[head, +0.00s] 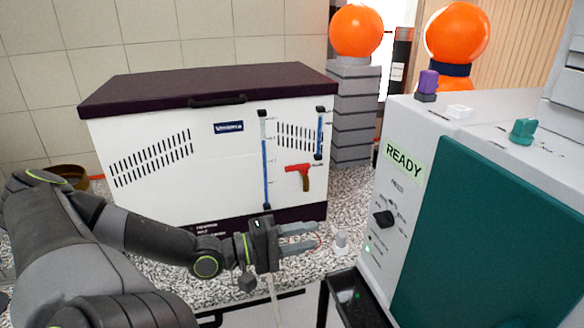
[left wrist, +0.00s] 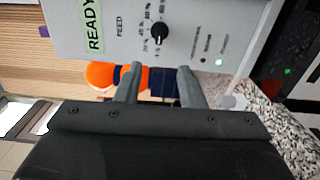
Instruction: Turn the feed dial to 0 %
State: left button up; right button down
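The feed dial (head: 384,217) is a small black knob on the light grey front panel of the machine, below a green READY label (head: 404,163). The dial (left wrist: 159,32) also shows in the left wrist view, beside the word FEED and a ring of percent marks; I cannot read surely which mark it points to. My left gripper (head: 308,238) is open and empty, left of the panel and apart from the dial. In the left wrist view its two fingers (left wrist: 162,85) point towards the panel, with the dial beyond the gap between them. My right gripper is not in view.
The machine has a dark green side panel (head: 480,240). A small white knob-like object (head: 341,241) stands on the speckled counter near my fingertips. A black tray (head: 358,298) juts out below the panel. A white chest with a dark lid (head: 210,85) stands behind my arm.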

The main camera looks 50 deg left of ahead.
pick_arm(q)
jog(key=shift+p+v, duration=0.35)
jog(key=shift+v, duration=0.75)
